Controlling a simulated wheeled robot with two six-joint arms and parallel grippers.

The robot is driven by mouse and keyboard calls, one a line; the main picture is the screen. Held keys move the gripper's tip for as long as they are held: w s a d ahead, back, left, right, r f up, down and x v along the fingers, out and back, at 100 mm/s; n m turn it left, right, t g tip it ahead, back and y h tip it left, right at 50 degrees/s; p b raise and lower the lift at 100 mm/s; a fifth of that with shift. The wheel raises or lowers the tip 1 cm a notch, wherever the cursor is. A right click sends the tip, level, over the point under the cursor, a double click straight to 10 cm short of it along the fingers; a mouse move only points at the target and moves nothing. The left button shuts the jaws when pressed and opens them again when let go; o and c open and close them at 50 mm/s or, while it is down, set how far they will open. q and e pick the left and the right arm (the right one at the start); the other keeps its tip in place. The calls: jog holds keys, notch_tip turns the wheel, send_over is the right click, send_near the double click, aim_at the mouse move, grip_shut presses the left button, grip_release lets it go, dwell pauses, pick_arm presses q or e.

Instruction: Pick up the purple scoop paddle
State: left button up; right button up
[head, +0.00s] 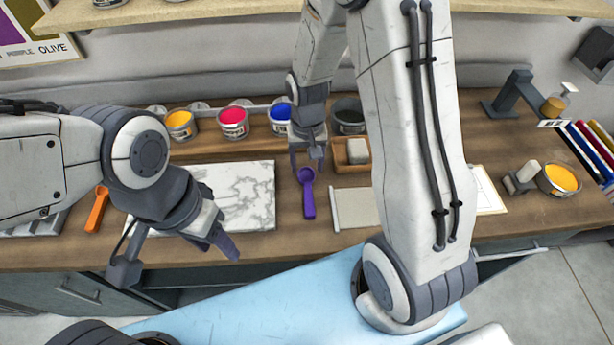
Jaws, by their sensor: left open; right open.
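The purple scoop paddle (308,194) lies on the wooden counter, its round bowl toward the back and its handle toward the front edge. My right gripper (307,166) is open and points down, close above or just behind the bowl of the purple scoop paddle. I cannot tell whether they touch. My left gripper (181,254) is open and empty over the counter's front edge, left of the paddle.
A marble slab (240,190) lies left of the paddle. An orange scoop paddle (97,208) lies further left. Ink cans in yellow (180,124), red (233,122) and blue (280,117) stand behind. A wooden tray (345,168) and a beige sheet (356,207) lie to the right.

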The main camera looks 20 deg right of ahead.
send_over(308, 190)
notch_tip(308, 190, down, 5)
jog(key=shift+f+p, duration=0.1)
jog(key=shift+p, duration=0.2)
jog(key=shift+f+p, duration=0.45)
jog(key=shift+f, duration=0.15)
notch_tip(308, 190, down, 3)
jog(key=shift+f+p, duration=0.1)
jog(key=shift+p, duration=0.55)
jog(key=shift+f, duration=0.45)
grip_shut()
